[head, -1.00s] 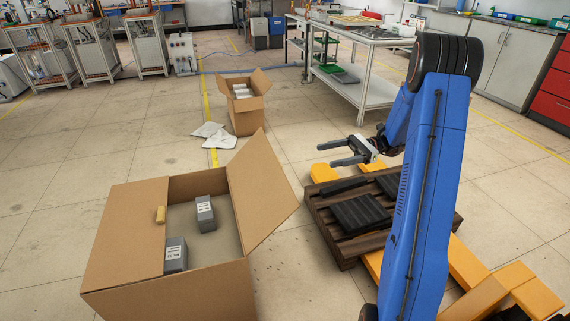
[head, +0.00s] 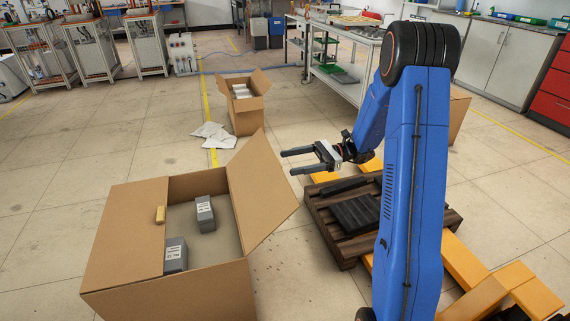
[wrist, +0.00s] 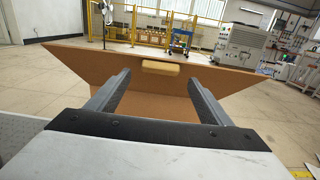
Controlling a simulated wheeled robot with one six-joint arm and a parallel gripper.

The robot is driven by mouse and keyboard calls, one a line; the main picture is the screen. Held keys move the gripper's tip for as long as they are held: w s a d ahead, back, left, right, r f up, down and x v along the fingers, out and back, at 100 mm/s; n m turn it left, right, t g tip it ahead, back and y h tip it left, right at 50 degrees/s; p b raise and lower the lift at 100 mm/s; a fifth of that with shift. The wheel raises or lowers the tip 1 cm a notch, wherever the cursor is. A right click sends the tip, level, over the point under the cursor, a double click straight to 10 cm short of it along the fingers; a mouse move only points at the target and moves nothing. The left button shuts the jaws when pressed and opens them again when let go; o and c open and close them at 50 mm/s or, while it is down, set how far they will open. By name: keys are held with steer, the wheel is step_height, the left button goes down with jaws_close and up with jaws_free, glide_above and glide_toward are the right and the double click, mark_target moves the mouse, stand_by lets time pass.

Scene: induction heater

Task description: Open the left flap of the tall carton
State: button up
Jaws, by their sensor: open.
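The tall carton (head: 205,295) stands at the front left. Its left flap (head: 125,235) lies over the left part of the opening, with a small yellow tab (head: 160,215) by its inner edge. The right flap (head: 262,190) leans outward. My gripper (head: 283,162) is open and empty, right of the carton and apart from it. In the wrist view, cardboard (wrist: 100,62) and the tab (wrist: 160,66) show ahead, beyond and between my open fingers (wrist: 160,92). I cannot tell which flap forms each part of that cardboard.
Two grey labelled boxes (head: 205,212) (head: 175,255) are inside the carton. A dark wooden pallet (head: 345,245) with black items lies below my arm. A smaller open carton (head: 245,118) and white packets (head: 214,135) are behind. Bare floor lies between the tall carton and the pallet.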

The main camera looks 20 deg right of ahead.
mark_target(271, 163)
steer(key=shift+a, duration=1.7)
steer(key=shift+c, duration=0.5)
steer(key=c, duration=1.4)
steer(key=shift+a+r+h, duration=1.8)
steer(key=shift+a+r, duration=0.55)
steer(key=shift+r, duration=0.1)
steer(key=o, duration=1.5)
steer(key=v, duration=1.7)
steer(key=shift+d, duration=0.25)
